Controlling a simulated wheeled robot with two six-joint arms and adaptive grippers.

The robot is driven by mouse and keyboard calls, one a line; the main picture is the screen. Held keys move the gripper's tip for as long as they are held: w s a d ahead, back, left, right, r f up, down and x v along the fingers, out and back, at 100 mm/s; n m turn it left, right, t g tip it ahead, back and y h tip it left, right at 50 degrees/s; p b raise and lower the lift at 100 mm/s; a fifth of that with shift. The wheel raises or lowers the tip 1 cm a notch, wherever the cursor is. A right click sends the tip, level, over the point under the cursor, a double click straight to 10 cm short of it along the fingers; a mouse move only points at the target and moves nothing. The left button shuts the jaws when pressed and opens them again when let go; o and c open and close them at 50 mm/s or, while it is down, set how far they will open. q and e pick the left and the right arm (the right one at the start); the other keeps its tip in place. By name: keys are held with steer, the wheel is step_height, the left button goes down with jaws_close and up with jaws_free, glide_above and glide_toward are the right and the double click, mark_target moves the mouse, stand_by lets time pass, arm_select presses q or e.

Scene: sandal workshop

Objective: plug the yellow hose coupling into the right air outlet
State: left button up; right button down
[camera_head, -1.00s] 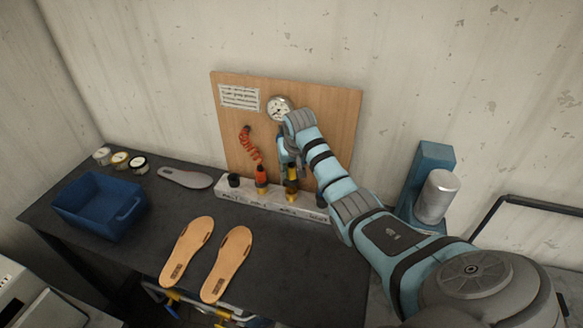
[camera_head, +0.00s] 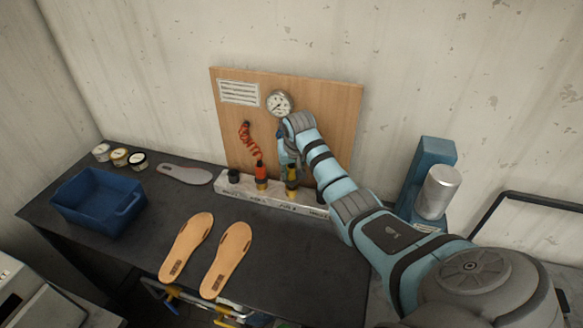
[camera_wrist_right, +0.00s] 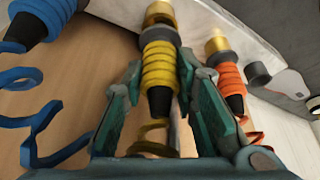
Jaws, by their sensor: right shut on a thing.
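The yellow hose coupling (camera_head: 291,172) stands upright on the pale block (camera_head: 262,198), its brass end down at the block. My right gripper (camera_head: 287,157) reaches it from above. In the right wrist view its teal fingers (camera_wrist_right: 160,85) are shut on the ribbed yellow body (camera_wrist_right: 158,66), with the coiled yellow hose (camera_wrist_right: 152,140) between them. A dark outlet (camera_head: 320,196) shows at the block's right end, partly behind my arm. Another dark outlet (camera_head: 233,176) is at the left end. My left gripper is not in view.
A red-orange coupling (camera_head: 261,174) stands just left of the yellow one. A blue coupling (camera_wrist_right: 42,20) is close on the other side in the right wrist view. A wooden board (camera_head: 335,105) with a gauge (camera_head: 279,103) stands behind. A blue bin (camera_head: 75,211) and insoles (camera_head: 187,247) lie left.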

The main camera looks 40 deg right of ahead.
steer(key=shift+f+b, duration=0.45)
steer(key=shift+f, duration=0.7)
steer(key=c, duration=1.2)
jaws_free()
steer(key=shift+r, duration=0.1)
step_height(320, 180, up, 3)
steer(key=shift+f+p, duration=0.2)
steer(key=shift+p, duration=0.85)
steer(key=shift+r, duration=3.7)
